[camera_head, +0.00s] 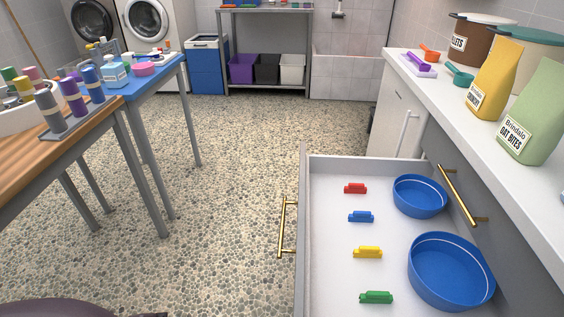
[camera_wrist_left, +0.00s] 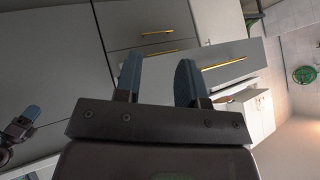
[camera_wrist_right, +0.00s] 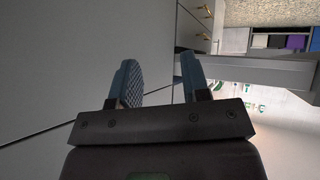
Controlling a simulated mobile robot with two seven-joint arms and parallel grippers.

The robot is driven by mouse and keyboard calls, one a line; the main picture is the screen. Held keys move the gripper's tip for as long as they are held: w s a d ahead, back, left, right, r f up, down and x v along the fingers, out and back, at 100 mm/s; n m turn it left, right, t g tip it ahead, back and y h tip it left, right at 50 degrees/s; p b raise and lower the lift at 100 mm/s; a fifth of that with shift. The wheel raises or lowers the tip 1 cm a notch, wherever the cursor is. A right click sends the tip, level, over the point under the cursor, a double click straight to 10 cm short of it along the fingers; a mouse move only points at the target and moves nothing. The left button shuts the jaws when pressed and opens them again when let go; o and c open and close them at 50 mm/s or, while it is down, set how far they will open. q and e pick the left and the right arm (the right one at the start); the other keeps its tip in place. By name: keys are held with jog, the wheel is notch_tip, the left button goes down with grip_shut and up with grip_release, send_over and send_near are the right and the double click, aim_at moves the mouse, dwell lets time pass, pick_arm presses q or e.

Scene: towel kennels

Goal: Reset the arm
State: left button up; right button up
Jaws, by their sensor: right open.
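The task names only the arm. Neither gripper shows in the head view. In the left wrist view my left gripper (camera_wrist_left: 160,82) has its two blue fingers apart with nothing between them, in front of grey cabinet fronts with gold handles. In the right wrist view my right gripper (camera_wrist_right: 160,82) is open and empty, its fingers apart before a plain grey panel. Neither gripper visibly touches anything.
An open drawer (camera_head: 337,232) at the lower right holds two blue bowls (camera_head: 420,196) and several coloured clips. A white counter (camera_head: 426,88) with bags runs along the right. Tables (camera_head: 97,118) stand left. The pebbled floor (camera_head: 235,180) between is clear.

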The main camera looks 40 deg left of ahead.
pick_arm(q)
jog(key=shift+w+d+n+t+y, duration=0.55)
jog(key=shift+d+n+t+y, duration=0.35)
jog(key=shift+d+n, duration=2.3)
notch_tip(320, 180, up, 10)
jog(key=a+n+p, duration=0.1)
jog(key=n+p, duration=0.1)
jog(key=p, duration=1.3)
jog(key=shift+s+a+t+y+p, duration=0.3)
jog(key=shift+s+t+p, duration=0.05)
jog(key=shift+s+t, duration=0.1)
pick_arm(e)
notch_tip(320, 180, up, 10)
jog(key=d+m, duration=0.1)
jog(key=m, duration=0.1)
jog(key=shift+s+r+t+h, duration=0.15)
jog(key=shift+s+t+h, duration=0.15)
jog(key=shift+s+t, duration=0.15)
pick_arm(q)
jog(key=shift+s, duration=0.1)
